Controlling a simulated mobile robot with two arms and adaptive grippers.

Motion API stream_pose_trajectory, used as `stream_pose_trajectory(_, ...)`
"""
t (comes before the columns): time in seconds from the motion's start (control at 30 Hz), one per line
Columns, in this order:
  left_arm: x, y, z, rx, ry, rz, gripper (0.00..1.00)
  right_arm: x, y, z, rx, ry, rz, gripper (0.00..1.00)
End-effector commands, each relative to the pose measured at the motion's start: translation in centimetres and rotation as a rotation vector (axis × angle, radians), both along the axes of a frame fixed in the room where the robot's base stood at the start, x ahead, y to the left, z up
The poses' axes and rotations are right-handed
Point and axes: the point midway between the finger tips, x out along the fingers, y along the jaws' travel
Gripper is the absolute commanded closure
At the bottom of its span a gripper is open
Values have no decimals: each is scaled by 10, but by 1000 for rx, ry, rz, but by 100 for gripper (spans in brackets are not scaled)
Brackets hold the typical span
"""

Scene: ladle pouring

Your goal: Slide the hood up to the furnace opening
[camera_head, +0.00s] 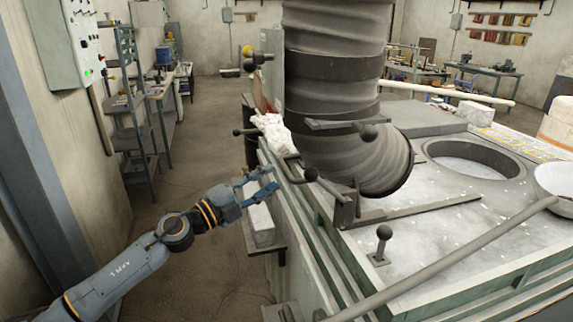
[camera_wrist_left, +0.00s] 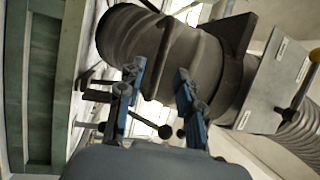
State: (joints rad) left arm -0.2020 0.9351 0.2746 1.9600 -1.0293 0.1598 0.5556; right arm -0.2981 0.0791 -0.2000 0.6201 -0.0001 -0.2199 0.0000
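The hood (camera_head: 335,95) is a large dark grey ribbed duct that bends at its lower end, above the left part of the furnace top. Bars with black ball knobs, such as one knob (camera_head: 311,174), stick out near its lower end. The round furnace opening (camera_head: 473,160) lies to the right of the hood, apart from it. My left gripper (camera_head: 262,188) is left of the hood, beside the furnace's side. In the left wrist view, its two blue fingers (camera_wrist_left: 160,82) are spread with nothing seen gripped, and the hood (camera_wrist_left: 180,55) and a ball knob (camera_wrist_left: 165,131) show beyond. My right gripper is not in view.
A ladle bowl (camera_head: 556,182) with a long handle (camera_head: 450,262) lies across the right of the furnace top (camera_head: 430,205). A knobbed post (camera_head: 384,236) stands near the front edge. Shelves (camera_head: 130,110) line the left wall. The floor aisle left of the furnace is clear.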

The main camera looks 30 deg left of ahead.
Motion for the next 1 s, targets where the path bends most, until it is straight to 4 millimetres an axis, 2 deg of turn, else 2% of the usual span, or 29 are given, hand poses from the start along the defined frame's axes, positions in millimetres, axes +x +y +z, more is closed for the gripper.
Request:
stream_pose_trajectory(0.03,7,-2,6,2,-4,1,64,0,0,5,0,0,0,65)
stream_pose_trajectory(0.4,49,-14,12,-1,-3,2,64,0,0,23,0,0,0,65)
stream_pose_trajectory(0.6,59,-18,11,0,0,1,64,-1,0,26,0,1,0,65)
stream_pose_trajectory(0.9,60,-19,11,0,0,1,64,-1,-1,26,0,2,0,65)
stream_pose_trajectory(0.93,60,-19,11,0,0,1,66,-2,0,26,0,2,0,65)
stream_pose_trajectory(1.0,60,-19,11,0,0,1,81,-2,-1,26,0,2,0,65)
